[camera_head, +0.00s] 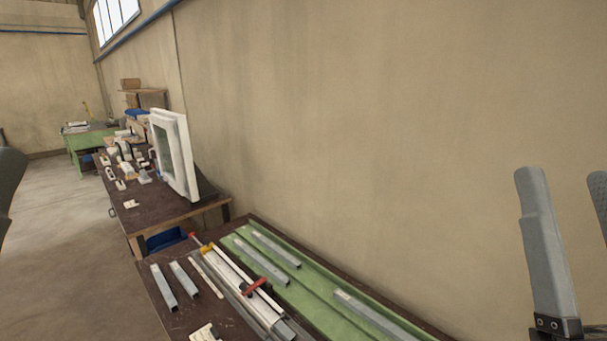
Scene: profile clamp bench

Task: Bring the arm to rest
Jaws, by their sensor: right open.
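My right gripper (545,240) shows at the right edge of the head view, with a long grey finger pointing up in front of the bare wall. It is open and nothing shows in it. It is apart from the bench (150,291) and the profiles, to their right in the picture. The rest of this gripper is cut off by the frame.
On the bench lie a green tray (322,312), several grey profiles (163,286), and a bar clamp with red parts (256,287) along a white profile. A second bench (150,212) behind holds a white window frame (175,155) and small parts. Floor is clear at left.

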